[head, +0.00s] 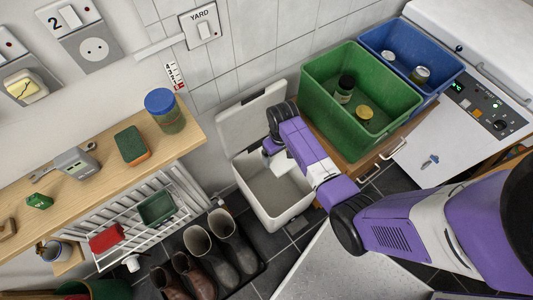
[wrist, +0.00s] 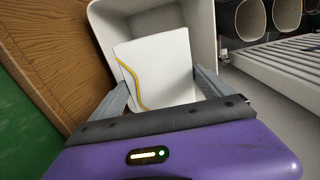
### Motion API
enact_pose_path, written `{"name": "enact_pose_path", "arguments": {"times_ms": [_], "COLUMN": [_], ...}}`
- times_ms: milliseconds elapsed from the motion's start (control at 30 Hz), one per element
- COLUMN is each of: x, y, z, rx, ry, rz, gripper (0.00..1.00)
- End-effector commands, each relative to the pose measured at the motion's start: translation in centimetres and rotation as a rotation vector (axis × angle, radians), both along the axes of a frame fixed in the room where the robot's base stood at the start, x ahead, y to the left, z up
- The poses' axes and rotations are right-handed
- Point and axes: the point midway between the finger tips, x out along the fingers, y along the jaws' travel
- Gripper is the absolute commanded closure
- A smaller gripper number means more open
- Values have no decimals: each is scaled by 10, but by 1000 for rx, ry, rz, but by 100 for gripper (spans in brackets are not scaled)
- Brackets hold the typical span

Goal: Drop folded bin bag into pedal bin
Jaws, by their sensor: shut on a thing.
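The pedal bin (head: 262,200) stands on the dark floor with its lid (head: 252,113) raised against the tiled wall. Its inside is pale and looks empty where I can see it. My gripper (head: 277,155) is over the bin's opening, pointing down into it. It is shut on the folded bin bag (wrist: 158,62), a flat white square with a yellow drawstring along one side. In the wrist view the bag lies between the two grey fingers, with the bin's walls (wrist: 205,22) around and beyond it. In the head view my gripper and arm hide most of the bag.
Right of the bin, a green crate (head: 389,112) and a blue crate (head: 441,74) holding tins and jars stand on a wooden cabinet (head: 361,163). Boots (head: 233,243) stand on the left, near a white rack. A wooden shelf (head: 100,183) holds a jar and a sponge.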

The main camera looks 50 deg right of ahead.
Motion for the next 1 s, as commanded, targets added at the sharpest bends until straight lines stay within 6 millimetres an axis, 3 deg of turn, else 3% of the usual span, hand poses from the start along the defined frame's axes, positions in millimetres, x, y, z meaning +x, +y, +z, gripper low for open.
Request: {"name": "enact_pose_path", "arguments": {"times_ms": [200,800,1000], "x": [-18,-18,-18], "y": [-11,-11,-11], "z": [-18,-73,-77], "rx": [1,1,1], "ry": [0,-1,-1], "rz": [-14,-14,-14], "gripper": [50,50,50]}}
